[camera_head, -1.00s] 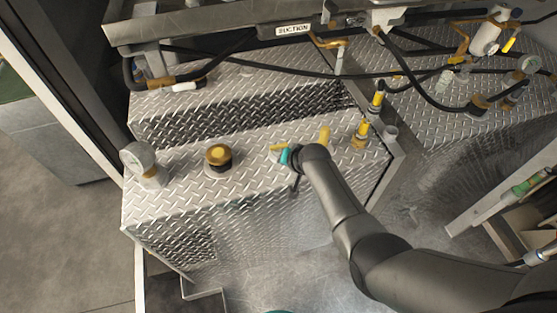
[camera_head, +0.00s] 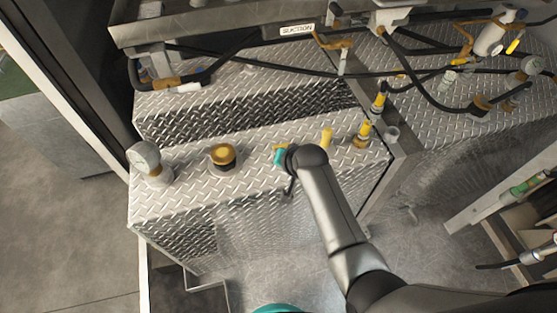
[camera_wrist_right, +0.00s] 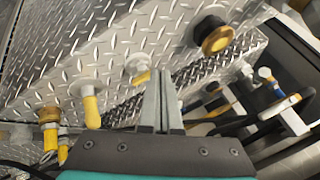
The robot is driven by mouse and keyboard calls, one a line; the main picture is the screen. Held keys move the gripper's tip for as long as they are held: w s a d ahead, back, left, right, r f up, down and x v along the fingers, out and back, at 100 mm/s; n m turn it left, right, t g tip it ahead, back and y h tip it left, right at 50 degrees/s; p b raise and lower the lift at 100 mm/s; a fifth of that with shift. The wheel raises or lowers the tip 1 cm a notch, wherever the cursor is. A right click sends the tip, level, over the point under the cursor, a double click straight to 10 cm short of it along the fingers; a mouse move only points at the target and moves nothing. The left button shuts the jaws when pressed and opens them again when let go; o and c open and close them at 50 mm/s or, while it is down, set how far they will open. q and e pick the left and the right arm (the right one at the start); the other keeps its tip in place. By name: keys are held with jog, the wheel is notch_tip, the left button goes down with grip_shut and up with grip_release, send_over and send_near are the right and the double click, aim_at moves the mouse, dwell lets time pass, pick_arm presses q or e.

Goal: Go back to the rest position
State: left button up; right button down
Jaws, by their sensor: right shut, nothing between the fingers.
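My right gripper (camera_wrist_right: 161,75) shows in the right wrist view with its two grey fingers together and nothing between them. In the head view my right arm comes in from the lower right, and its teal gripper part (camera_head: 280,157) is over the front of the diamond-plate tank top (camera_head: 190,190). A yellow-handled fitting (camera_head: 327,137) stands right of the wrist. A brass cap (camera_head: 222,155) is to its left and also shows in the right wrist view (camera_wrist_right: 215,37). My left gripper is not in view.
A pressure gauge (camera_head: 144,158) stands at the tank's left corner. Yellow-and-brass fittings (camera_head: 363,132) stand at the right end. Black hoses and a metal beam with a SUCTION label (camera_head: 296,30) cross behind. Open floor (camera_head: 60,230) lies left.

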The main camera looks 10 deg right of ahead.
dwell(0.3)
jog(key=s+d+f+n+g+b, duration=0.15)
jog(key=s+f+b, duration=0.35)
jog(key=f, duration=0.5)
jog(key=s+d+f+h+b, duration=0.1)
jog(key=s+d+f+b, duration=0.15)
jog(key=s+f, duration=0.5)
jog(key=s+d+f+n+g+b, duration=0.15)
jog(key=s+f+b, duration=0.3)
jog(key=f, duration=0.65)
jog(key=s+d+f+n+g+b, duration=0.1)
jog(key=s+d+f+b, duration=0.1)
jog(key=s+f, duration=0.4)
jog(key=s+d+f+n+g+h+b, duration=0.1)
jog(key=s+d+f+b, duration=0.2)
jog(key=s+f, duration=0.4)
jog(key=s+d+f+n+b, duration=0.1)
jog(key=s+d+f+b, duration=0.2)
jog(key=s, duration=1)
notch_tip(320, 180, down, 4)
jog(key=shift+d+r+n+g+h+b, duration=0.1)
jog(key=shift+d+n+g+h+b, duration=0.25)
jog(key=shift+b, duration=0.7)
jog(key=shift+s+a, duration=0.1)
